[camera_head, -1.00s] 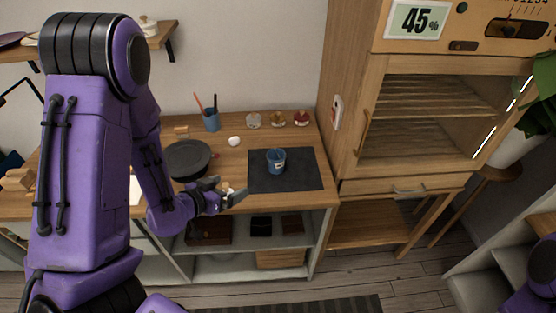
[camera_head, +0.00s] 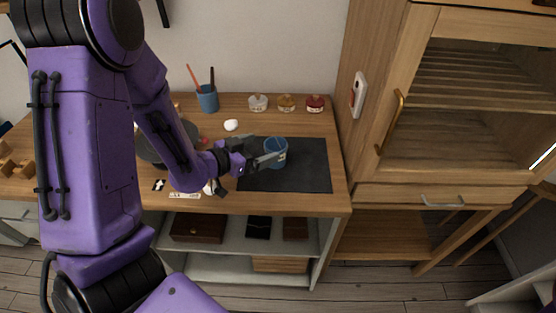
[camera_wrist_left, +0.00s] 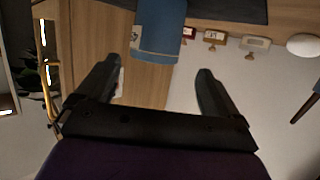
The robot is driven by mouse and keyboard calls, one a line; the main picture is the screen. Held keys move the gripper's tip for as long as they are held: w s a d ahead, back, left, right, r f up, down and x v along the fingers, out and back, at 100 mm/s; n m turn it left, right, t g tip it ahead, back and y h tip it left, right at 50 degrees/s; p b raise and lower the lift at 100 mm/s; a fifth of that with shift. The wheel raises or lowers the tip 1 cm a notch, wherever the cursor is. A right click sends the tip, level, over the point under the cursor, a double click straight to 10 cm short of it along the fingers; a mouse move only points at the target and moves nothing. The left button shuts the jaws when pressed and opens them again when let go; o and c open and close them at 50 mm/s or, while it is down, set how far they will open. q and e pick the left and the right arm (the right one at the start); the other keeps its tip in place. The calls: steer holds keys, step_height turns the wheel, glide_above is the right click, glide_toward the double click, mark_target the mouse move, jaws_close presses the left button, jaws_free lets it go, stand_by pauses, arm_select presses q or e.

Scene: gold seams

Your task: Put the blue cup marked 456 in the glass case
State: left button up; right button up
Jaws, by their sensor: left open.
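The blue cup (camera_head: 276,150) stands upright on the dark mat (camera_head: 312,172) on the wooden counter. In the left wrist view the cup (camera_wrist_left: 158,30) is just beyond the fingertips, with a pale label band too small to read. My left gripper (camera_head: 264,156) is open beside the cup, at its left in the head view and partly overlapping it. In the left wrist view the open fingers (camera_wrist_left: 158,70) have nothing between them. The glass case (camera_head: 485,98) is a wooden cabinet at the right with a glazed door, apparently shut, and a brass handle (camera_head: 390,125). My right gripper is out of view.
A blue pen cup (camera_head: 207,98) and several small lidded jars stand along the counter's back. A white egg-shaped thing (camera_head: 231,125) lies in front of them. A dark round pan (camera_head: 155,145) is partly behind my left arm. Open shelves (camera_head: 225,260) lie below.

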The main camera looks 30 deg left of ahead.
mark_target(283, 142)
arm_select(q)
steer(key=shift+w+d, duration=0.2)
steer(key=shift+w, duration=0.3)
steer(key=shift+w+d+f, duration=0.1)
steer(key=shift+w+d, duration=0.1)
steer(key=shift+w, duration=0.15)
steer(key=p+x, duration=0.1)
steer(key=x, duration=0.3)
steer(key=shift+s+d+f, duration=0.1)
steer(key=shift+d, duration=0.05)
steer(key=shift+w+d+f, duration=0.1)
steer(key=shift+w+f, duration=0.05)
steer(key=shift+w, duration=0.1)
steer(key=shift+s, duration=0.15)
steer(key=c, duration=1.3)
